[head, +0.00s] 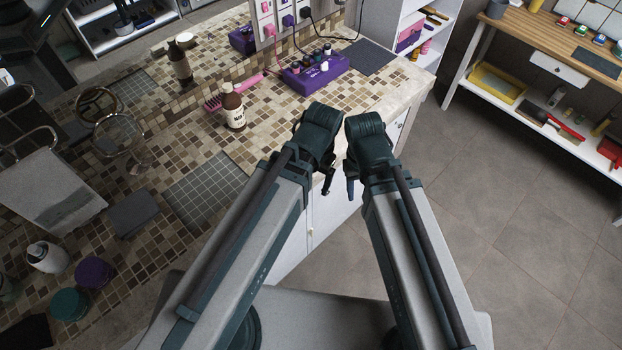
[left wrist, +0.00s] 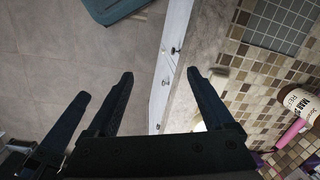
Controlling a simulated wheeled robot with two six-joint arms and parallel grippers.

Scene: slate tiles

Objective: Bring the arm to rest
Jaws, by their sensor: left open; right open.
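Both my arms reach forward side by side in the head view, their wrists bent down at the front edge of the tiled counter. My left gripper (head: 327,183) is mostly hidden under its wrist. In the left wrist view its two dark fingers (left wrist: 160,78) stand wide apart with nothing between them. My right gripper (head: 350,188) hangs below its wrist, close beside the left one; only a little of its fingers shows. It is open, and I see nothing held in it. The grippers are near the white cabinet front (head: 310,225).
A grey mat (head: 207,188) lies near the left arm. The floor (head: 500,200) at right is clear up to a wooden workbench (head: 545,42).

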